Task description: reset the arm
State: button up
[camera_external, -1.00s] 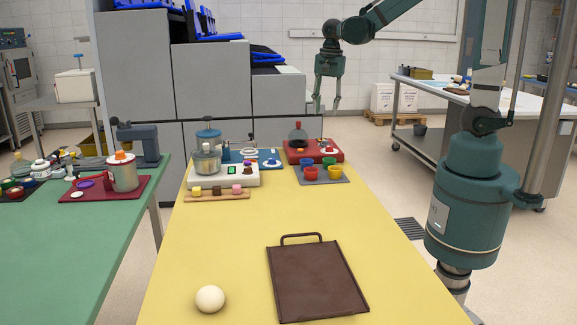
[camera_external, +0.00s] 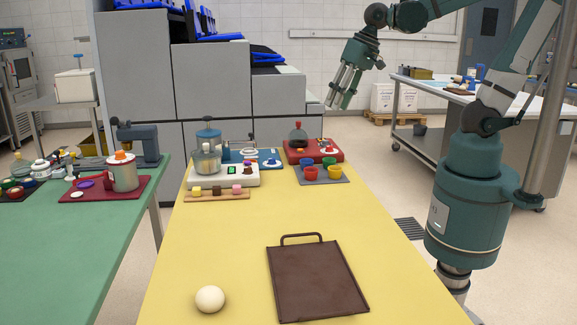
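My gripper (camera_external: 337,103) is raised in the air above the far right part of the yellow table (camera_external: 240,245), tilted with its fingers pointing down and to the left. Its fingers look slightly apart, with nothing visible between them. It is well clear of everything on the table. My arm reaches up from its base at the right of the table and out of the top of the picture.
A brown tray (camera_external: 315,280) with a handle and a white ball (camera_external: 210,299) lie at the near end. Coloured cups (camera_external: 311,173), a red board (camera_external: 313,150) and a white scale (camera_external: 222,177) stand at the far end. A green table (camera_external: 80,245) is at left.

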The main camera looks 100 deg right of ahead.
jog(key=s+a+r+n+t+y, duration=0.1)
jog(key=s+a+n+t, duration=0.2)
jog(key=a+n, duration=0.7)
jog(key=shift+s+a+r+n, duration=0.2)
jog(key=shift+s+a+n, duration=0.2)
jog(key=shift+s+a, duration=1.2)
